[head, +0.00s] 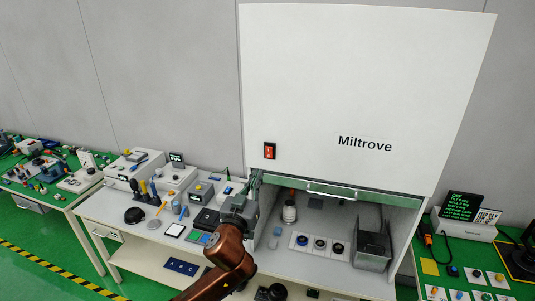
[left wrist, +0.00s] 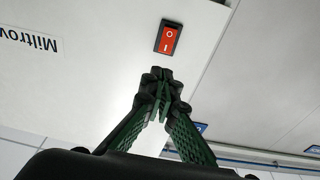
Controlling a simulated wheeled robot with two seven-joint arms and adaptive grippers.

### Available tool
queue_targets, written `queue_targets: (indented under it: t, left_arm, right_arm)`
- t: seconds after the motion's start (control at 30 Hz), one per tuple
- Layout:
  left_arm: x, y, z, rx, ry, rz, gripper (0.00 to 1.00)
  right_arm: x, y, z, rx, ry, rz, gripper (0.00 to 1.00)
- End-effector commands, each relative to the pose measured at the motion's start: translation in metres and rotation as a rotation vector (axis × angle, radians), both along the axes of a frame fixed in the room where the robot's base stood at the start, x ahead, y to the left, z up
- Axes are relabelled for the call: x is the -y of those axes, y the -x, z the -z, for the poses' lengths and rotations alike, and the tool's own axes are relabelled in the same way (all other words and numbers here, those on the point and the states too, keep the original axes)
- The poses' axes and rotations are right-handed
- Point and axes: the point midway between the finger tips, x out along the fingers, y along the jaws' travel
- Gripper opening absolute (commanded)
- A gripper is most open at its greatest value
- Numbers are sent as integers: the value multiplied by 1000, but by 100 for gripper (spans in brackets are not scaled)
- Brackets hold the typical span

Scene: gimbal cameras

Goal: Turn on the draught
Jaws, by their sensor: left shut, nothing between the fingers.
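A white fume hood marked Miltrove (head: 365,80) stands over the bench, its front panel above a partly open sash. A red rocker switch (head: 269,151) in a black frame sits at the panel's lower left. The left wrist view shows this switch (left wrist: 169,38) upside down, with O and I marks; which half is pressed I cannot tell. My left gripper (head: 256,175) is shut and empty, just below and left of the switch in the head view. In the left wrist view its green-and-black fingertips (left wrist: 160,74) are together, just short of the switch. My right gripper is not in view.
Under the hood are a white-and-dark bottle (head: 289,212), a white strip with dark round pieces (head: 320,245) and a grey metal bin (head: 372,250). The sash handle (head: 332,193) runs below the panel. Benches with instruments stand left and right. The panel around the switch is bare.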

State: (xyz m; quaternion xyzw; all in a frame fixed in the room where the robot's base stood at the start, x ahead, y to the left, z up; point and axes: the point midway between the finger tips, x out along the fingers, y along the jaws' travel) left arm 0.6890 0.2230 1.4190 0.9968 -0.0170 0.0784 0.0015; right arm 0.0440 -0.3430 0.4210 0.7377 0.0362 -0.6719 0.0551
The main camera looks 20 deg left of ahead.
Motion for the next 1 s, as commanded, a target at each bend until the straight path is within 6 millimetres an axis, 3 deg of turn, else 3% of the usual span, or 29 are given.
queue_targets:
  t: [0.3, 0.5, 0.7, 1.0]
  left_arm:
    - [2, -65, -14, 1, -3, -4, 0]
    - [3, -98, -18, 0, -2, -1, 0]
    - [4, -113, -19, 1, -2, 0, 0]
    - [4, -116, -19, 0, -1, 0, 0]
  right_arm:
    - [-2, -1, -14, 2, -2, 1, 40]
    - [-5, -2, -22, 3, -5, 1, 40]
    - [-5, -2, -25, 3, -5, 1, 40]
    - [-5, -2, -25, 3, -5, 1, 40]
